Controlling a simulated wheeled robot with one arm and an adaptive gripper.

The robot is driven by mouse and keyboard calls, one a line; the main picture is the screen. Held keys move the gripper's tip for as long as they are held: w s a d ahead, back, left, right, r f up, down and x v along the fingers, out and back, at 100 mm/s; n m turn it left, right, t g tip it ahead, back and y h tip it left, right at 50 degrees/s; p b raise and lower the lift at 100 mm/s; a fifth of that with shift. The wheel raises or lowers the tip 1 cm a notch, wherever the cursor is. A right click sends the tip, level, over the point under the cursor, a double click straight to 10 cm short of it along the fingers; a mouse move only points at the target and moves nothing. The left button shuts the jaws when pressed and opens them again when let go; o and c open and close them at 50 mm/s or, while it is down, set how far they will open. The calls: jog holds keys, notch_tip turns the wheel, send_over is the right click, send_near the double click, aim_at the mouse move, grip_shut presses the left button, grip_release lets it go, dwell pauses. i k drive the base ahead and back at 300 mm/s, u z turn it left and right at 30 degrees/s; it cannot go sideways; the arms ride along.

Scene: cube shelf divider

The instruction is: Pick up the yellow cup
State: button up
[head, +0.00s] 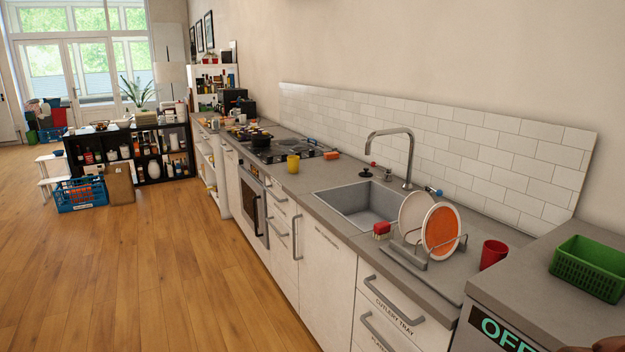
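My gripper is not in the head view.
The sink (362,206) with its tap (392,152) and a dish rack (427,240) with plates are right of the cup. A red cup (493,254) and green basket (590,267) stand further right. The stove (262,146) holds pans. The wooden floor (170,270) before the counter is clear.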

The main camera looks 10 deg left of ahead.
aim_at(293, 161)
jog(key=u, duration=0.7)
jog(key=i, duration=1)
jog(key=u, duration=1.05)
jog(key=i, duration=1.75)
jog(key=z, duration=0.7)
jog(key=i, duration=1.4)
jog(key=z, duration=0.7)
